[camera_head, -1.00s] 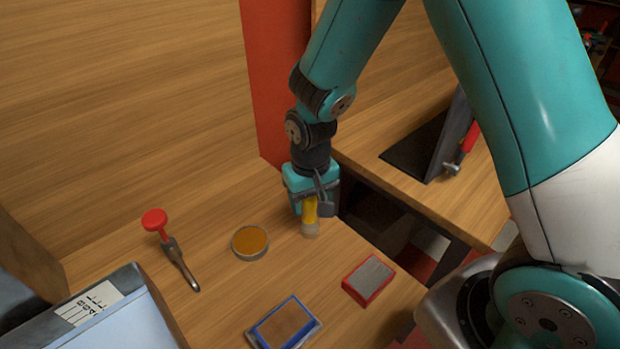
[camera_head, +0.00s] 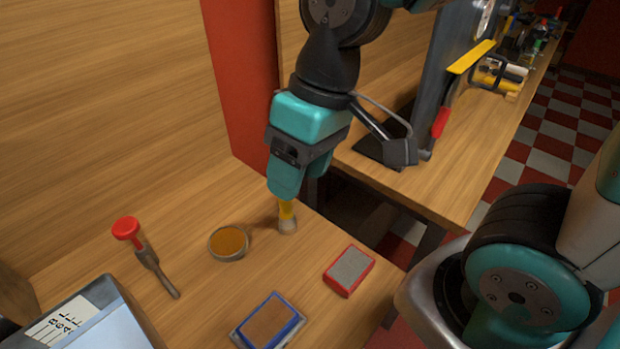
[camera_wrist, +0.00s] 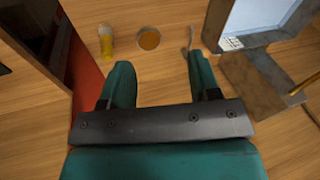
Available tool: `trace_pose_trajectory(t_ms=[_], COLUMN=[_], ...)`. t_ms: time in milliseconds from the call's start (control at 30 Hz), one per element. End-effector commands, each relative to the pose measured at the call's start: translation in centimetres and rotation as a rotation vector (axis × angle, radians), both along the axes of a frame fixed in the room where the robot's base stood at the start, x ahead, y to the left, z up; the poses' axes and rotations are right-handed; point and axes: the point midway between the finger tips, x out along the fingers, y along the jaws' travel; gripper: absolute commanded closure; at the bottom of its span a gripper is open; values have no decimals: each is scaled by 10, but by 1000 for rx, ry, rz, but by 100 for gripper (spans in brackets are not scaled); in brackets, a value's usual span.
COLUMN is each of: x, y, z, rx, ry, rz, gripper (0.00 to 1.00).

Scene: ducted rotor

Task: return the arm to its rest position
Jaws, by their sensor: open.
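My gripper (camera_head: 290,178) hangs from my teal and black arm above the wooden bench, pointing down. In the wrist view its two teal fingers (camera_wrist: 160,85) are spread apart with nothing between them. A yellow-handled tool with a pale round base (camera_head: 287,218) stands upright on the bench; in the head view my gripper hides its upper part. The wrist view shows this tool (camera_wrist: 106,42) beyond the fingertips, clear of both fingers.
A round tin of orange-brown stuff (camera_head: 228,242), a red-knobbed tool (camera_head: 148,258), a red-framed grey block (camera_head: 349,270) and a blue-framed brown block (camera_head: 269,322) lie on the bench. A red post (camera_head: 243,90) stands behind my gripper. A second bench (camera_head: 480,165) is at right.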

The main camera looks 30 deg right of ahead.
Motion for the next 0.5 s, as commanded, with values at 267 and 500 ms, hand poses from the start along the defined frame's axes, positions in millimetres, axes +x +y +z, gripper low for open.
trace_pose_trajectory(t_ms=[267, 500], x=[-47, -46], y=[9, 9], z=[13, 13], rx=[74, 73], ry=[-40, -40], rz=[148, 146], gripper=[44, 44])
